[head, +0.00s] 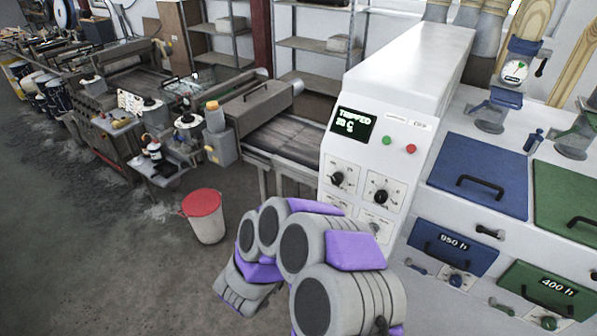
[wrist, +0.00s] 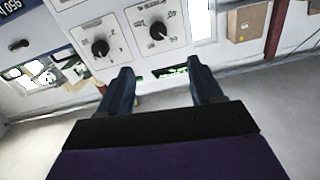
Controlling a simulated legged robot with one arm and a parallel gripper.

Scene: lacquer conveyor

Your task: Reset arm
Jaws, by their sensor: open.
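My gripper (wrist: 158,68) shows in the wrist view with two dark blue fingers spread apart and nothing between them. It points toward the white machine's panel, apart from it as far as I can see. Two black knobs lie beyond the fingers, a left one (wrist: 100,48) and a right one (wrist: 158,30). In the head view my folded grey and purple arm covers the lower part of the white machine (head: 415,65); I cannot make out the fingers there. The machine has a lit display (head: 353,124) that seems to read "TRIPPED", a green button (head: 387,140) and a red button (head: 411,149).
A conveyor (head: 285,140) enters the machine from the left. A red-lidded bin (head: 205,214) stands on the floor. At the right are a blue lid (head: 478,172), a green lid (head: 570,200) and drawers marked "950 h" (head: 452,243) and "400 h" (head: 556,286). Floor at lower left is clear.

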